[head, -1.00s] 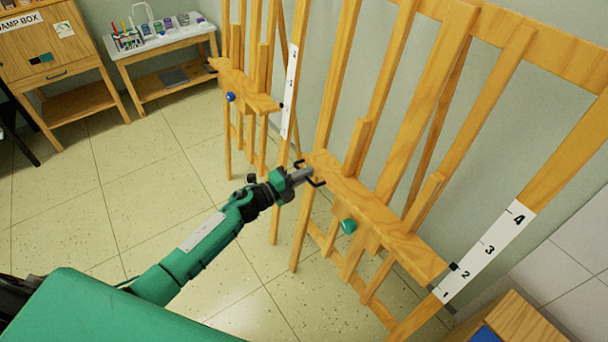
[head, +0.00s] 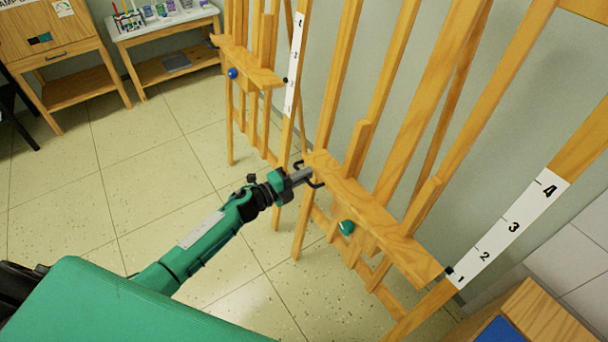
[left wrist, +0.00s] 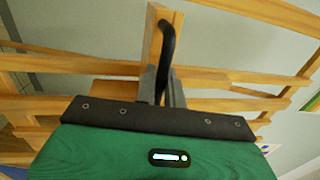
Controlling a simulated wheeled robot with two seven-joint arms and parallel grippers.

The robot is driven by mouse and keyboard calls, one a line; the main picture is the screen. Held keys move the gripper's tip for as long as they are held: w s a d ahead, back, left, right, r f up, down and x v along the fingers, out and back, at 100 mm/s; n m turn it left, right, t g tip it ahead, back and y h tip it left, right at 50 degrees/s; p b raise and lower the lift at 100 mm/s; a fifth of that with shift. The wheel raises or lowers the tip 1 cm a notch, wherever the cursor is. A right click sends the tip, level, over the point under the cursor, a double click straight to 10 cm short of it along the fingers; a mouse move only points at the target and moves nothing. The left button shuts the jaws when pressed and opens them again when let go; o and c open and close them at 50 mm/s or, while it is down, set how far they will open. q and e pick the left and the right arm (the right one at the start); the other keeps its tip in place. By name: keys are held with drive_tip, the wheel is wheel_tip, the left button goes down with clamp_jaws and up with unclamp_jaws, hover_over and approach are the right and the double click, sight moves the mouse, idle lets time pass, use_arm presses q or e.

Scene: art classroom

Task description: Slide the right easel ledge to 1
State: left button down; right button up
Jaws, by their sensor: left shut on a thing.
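The right easel's wooden ledge (head: 375,221) slopes across the head view, with a green knob (head: 347,228) below it. A dark pointer (head: 450,270) at its right end sits at about the 1 mark of the white scale (head: 512,225), which is numbered 1 to 4. My left gripper (head: 309,176) is at the ledge's left end, shut on a black handle (head: 319,185). In the left wrist view the curved black handle (left wrist: 167,42) runs between the two fingers (left wrist: 162,85). My right gripper is in neither view.
The left easel's ledge (head: 246,65) with a blue knob (head: 233,73) stands behind. A wooden cabinet (head: 50,55) and a small table (head: 165,28) are at the far left. A wooden box with a blue top (head: 535,325) is at lower right. Floor between is clear.

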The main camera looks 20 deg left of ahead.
use_arm(q)
drive_tip(key=shift+s+f, duration=0.1)
drive_tip(key=shift+f, duration=0.2)
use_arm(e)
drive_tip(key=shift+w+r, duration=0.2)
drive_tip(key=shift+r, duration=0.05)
use_arm(q)
drive_tip(key=shift+f, duration=0.1)
drive_tip(key=c, duration=1.6)
unclamp_jaws()
